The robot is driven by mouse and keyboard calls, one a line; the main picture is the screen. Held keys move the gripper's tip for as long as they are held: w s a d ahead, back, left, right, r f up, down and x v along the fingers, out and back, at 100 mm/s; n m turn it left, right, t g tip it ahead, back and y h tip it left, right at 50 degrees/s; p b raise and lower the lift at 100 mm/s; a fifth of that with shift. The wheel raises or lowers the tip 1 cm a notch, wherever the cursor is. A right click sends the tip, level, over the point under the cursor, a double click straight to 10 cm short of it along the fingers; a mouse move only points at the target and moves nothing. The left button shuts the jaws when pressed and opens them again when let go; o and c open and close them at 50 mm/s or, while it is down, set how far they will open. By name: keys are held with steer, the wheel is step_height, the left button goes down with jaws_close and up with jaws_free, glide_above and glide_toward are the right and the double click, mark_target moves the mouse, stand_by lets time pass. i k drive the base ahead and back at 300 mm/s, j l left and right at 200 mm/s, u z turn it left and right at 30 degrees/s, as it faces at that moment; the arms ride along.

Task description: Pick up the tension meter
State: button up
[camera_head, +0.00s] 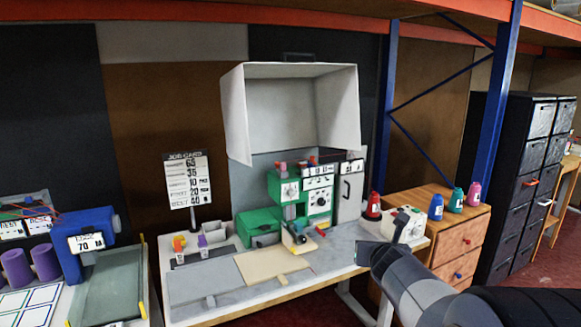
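I cannot tell for sure which thing is the tension meter. A small cream-white device with dark marks (403,226) sits at the right end of the grey workbench (205,283). A small yellow and dark item (296,241) is at the foot of the green machine (288,196) on the same bench. My gripper (371,254) is at the end of my dark grey arm at lower right, in front of the bench's right end. Its fingers cannot be made out. I see nothing held.
A white hood (290,110) hangs over the machine. A blue device (82,245) and purple rolls (45,262) are at left. Coloured bottles (455,200) stand on a wooden drawer unit (455,240) at right. Blue rack posts (497,100) rise behind.

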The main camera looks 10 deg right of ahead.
mark_target(300, 165)
steer(key=i+l+u, duration=0.75)
steer(key=l+u, duration=0.15)
steer(key=i+l, duration=0.15)
steer(key=l, duration=0.2)
steer(key=i+l, duration=0.2)
steer(key=l, duration=0.2)
steer(key=i+l+u, duration=0.1)
steer(key=l, duration=0.25)
steer(key=i+l, duration=0.25)
steer(key=l, duration=0.15)
steer(key=i+l, duration=0.15)
steer(key=l, duration=0.25)
steer(key=i+l, duration=0.15)
steer(key=l, duration=0.25)
steer(key=j+u, duration=0.05)
